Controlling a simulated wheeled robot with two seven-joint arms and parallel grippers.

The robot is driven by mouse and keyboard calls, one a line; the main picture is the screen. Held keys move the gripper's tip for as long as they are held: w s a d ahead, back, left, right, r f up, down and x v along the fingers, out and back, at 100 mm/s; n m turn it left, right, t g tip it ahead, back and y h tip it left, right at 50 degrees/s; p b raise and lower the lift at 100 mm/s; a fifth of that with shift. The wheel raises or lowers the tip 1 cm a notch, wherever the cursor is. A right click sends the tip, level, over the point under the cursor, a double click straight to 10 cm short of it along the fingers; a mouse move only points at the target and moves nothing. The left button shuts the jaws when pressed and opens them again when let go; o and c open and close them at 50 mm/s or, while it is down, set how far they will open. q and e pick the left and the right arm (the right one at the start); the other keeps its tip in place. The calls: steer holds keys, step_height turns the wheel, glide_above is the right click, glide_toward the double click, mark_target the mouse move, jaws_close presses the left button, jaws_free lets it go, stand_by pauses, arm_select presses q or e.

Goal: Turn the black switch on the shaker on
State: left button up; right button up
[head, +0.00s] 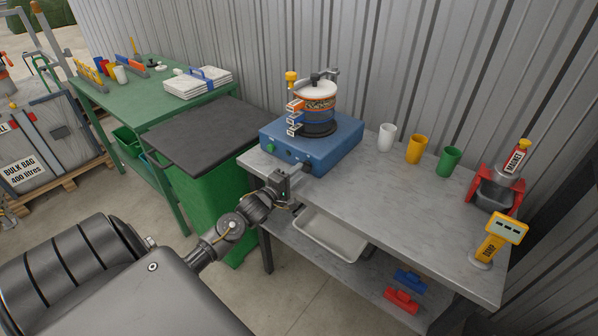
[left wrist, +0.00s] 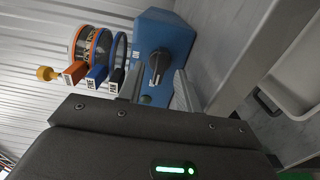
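The shaker (head: 338,150) is a blue box with a stack of sieves (head: 315,98) on top, standing at the left end of the grey table. Its black switch (left wrist: 158,61) is a round knob on the blue front face, clear in the left wrist view. My left gripper (head: 297,178) is at the shaker's front right corner. In the left wrist view its two fingers (left wrist: 158,80) are apart, one on each side of the knob, with nothing held; I cannot tell whether they touch it. My right gripper is in neither view.
White (head: 387,137), yellow (head: 416,149) and green (head: 448,160) cups stand right of the shaker. A red-framed device (head: 494,190) and a yellow one (head: 497,238) are further right. A tray (head: 331,236) sits on the lower shelf. A dark-lidded green bin (head: 215,200) stands left.

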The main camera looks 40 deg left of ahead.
arm_select(q)
steer(key=shift+w, duration=0.8)
steer(key=shift+c, duration=0.4)
jaws_close()
